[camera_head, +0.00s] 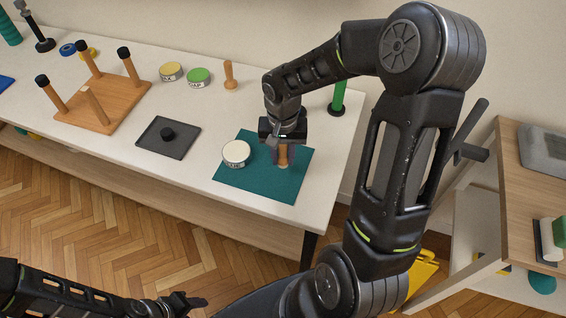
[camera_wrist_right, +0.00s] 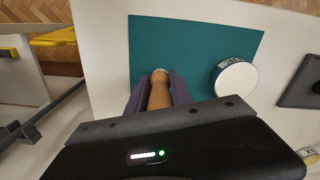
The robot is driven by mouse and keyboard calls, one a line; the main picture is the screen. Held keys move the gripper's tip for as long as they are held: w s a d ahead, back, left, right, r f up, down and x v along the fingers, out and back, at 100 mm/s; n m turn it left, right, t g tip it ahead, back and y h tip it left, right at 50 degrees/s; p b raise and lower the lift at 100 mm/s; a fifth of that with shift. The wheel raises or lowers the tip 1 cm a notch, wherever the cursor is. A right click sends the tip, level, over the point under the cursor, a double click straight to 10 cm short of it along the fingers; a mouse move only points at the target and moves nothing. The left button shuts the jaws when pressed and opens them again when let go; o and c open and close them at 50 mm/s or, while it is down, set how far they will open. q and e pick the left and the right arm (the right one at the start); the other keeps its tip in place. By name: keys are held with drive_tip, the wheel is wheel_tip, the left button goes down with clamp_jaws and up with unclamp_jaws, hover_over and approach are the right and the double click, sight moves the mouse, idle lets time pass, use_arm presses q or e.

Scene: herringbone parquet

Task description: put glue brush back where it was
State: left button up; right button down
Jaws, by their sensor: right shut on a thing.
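My right gripper (camera_head: 283,150) is shut on the glue brush (camera_head: 283,157), over the right part of the teal mat (camera_head: 262,187). In the right wrist view the brush (camera_wrist_right: 158,93) shows a wooden handle between the two fingers, with a pale tip at the far end. I cannot tell whether the brush touches the mat. A tin with a white lid (camera_head: 235,152) stands on the mat to the left of the brush. My left gripper (camera_head: 190,302) is low in the head view, away from the table, and its jaws are unclear.
A dark tray (camera_head: 178,146) with a black knob lies left of the mat. A wooden board with pegs (camera_head: 110,104) is farther left. Behind stand a yellow-lidded tin (camera_head: 171,72), a green-lidded tin (camera_head: 199,77) and a wooden peg-like piece (camera_head: 230,76). A green upright object (camera_head: 338,97) stands back right.

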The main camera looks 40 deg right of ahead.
sight(283, 165)
drive_tip(key=shift+f, duration=1.8)
drive_tip(key=shift+f, duration=0.1)
drive_tip(key=shift+f, duration=0.2)
drive_tip(key=c, duration=1.1)
unclamp_jaws()
drive_tip(key=shift+r, duration=0.15)
drive_tip(key=shift+r, duration=0.1)
drive_tip(key=shift+w+r, duration=0.1)
drive_tip(key=shift+r, duration=0.45)
wheel_tip(283, 165, up, 11)
